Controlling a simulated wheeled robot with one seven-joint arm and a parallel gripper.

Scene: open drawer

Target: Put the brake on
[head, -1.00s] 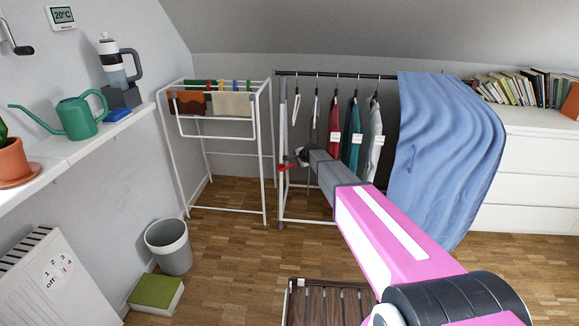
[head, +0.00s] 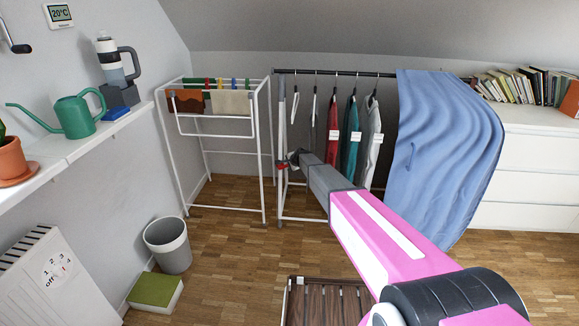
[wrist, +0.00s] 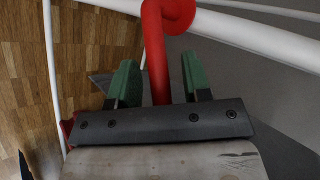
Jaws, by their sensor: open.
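A red lever (wrist: 159,62) shows in the wrist view, with a rounded red end at the top against a white tube (wrist: 255,35). My gripper (wrist: 157,82) is open, with one green-padded finger on each side of the red lever. A gap shows on both sides, wider on the right. The lever's lower end is hidden behind the gripper body. In the head view, a small red part (head: 281,167) sits low on the clothes rack's left post (head: 281,120). My gripper (head: 296,158) is right beside it and hides part of it.
Hangers and clothes (head: 351,140) hang on the rack, with a blue cloth (head: 440,150) over its right end. A white drying rack (head: 266,150) stands close on the left. A bin (head: 168,245), a green-topped box (head: 155,292) and a slatted wooden item (head: 325,305) stand on the floor.

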